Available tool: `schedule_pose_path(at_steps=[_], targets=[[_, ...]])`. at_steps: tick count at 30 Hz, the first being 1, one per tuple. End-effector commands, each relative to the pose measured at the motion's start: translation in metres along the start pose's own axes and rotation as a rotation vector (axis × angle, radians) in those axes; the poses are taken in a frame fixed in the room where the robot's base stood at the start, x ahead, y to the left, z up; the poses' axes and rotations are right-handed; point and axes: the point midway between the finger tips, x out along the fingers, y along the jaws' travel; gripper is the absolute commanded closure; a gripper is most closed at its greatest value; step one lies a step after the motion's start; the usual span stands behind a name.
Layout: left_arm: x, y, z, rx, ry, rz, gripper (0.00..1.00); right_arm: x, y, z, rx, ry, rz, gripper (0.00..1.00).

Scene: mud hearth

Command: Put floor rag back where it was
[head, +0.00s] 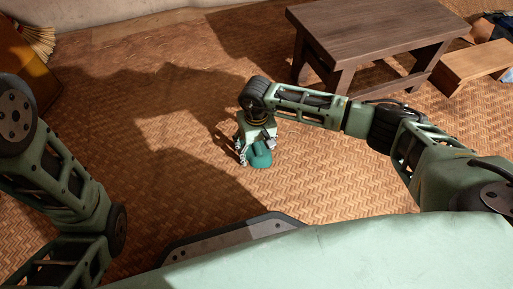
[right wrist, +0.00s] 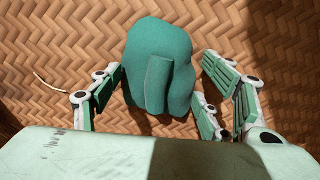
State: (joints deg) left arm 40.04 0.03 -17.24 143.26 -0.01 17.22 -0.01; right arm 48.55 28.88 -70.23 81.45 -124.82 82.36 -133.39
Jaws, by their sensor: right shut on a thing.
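The floor rag (head: 261,156) is a teal, bunched cloth in the middle of the head view, low over the woven mat floor or on it; I cannot tell which. My right gripper (head: 256,150) points down over the rag and is shut on it. In the right wrist view the rag (right wrist: 160,65) sits between the two fingers of the gripper (right wrist: 158,100). Part of the rag is hidden by the gripper's palm. My left arm shows at the left of the head view, but its gripper is out of sight.
A dark wooden table (head: 375,30) stands at the back right, with a low wooden bench (head: 475,65) beside it. A straw broom (head: 38,40) leans by a wooden piece (head: 20,70) at the far left. The woven floor (head: 150,110) around the rag is clear.

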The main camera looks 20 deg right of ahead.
Motion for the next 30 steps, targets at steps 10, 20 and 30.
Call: schedule_pose_path(at_steps=[10, 20, 30], targets=[[-0.002, 0.0, -0.001, 0.0, 0.0, 0.0, 0.11, 0.003, 0.0, 0.0, 0.0, 0.0, 0.0, 0.11], [-0.001, 0.0, 0.0, 0.001, 0.0, 0.0, 0.11, 0.002, 0.0, 0.0, 0.0, 0.0, 0.0, 0.11], [0.021, -0.004, 0.007, 0.001, 0.0, 0.0, 0.11, -0.027, 0.0, 0.0, -0.001, 0.002, 0.0, 0.11]])
